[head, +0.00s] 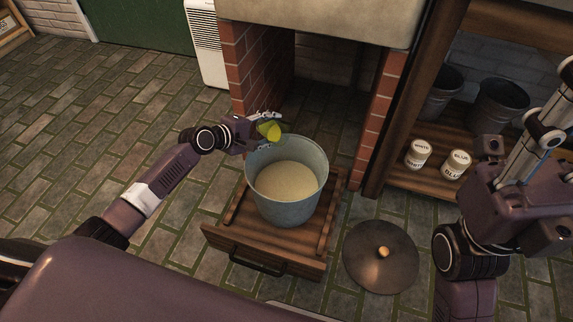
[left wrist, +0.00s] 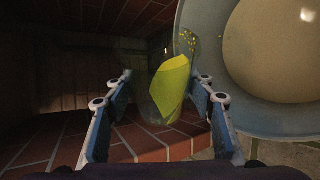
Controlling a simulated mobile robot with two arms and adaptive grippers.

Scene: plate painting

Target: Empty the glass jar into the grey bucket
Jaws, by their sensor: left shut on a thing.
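The glass jar (head: 270,131) is clear, with yellow contents, and is in my left gripper (head: 266,129) at the far left rim of the grey bucket (head: 288,208). In the left wrist view the jar (left wrist: 170,88) sits between the two fingers (left wrist: 165,95). It looks tilted, the yellow mass slants inside it, and small yellow specks show near its upper end beside the bucket rim (left wrist: 192,40). The bucket stands upright and holds a pale beige material. My right gripper (head: 548,120) is partly cut off at the right edge, and its fingers are unclear.
The bucket stands on a wooden drawer base (head: 240,226) before a brick fireplace (head: 380,110). A round dark lid (head: 370,268) lies on the floor to the right.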

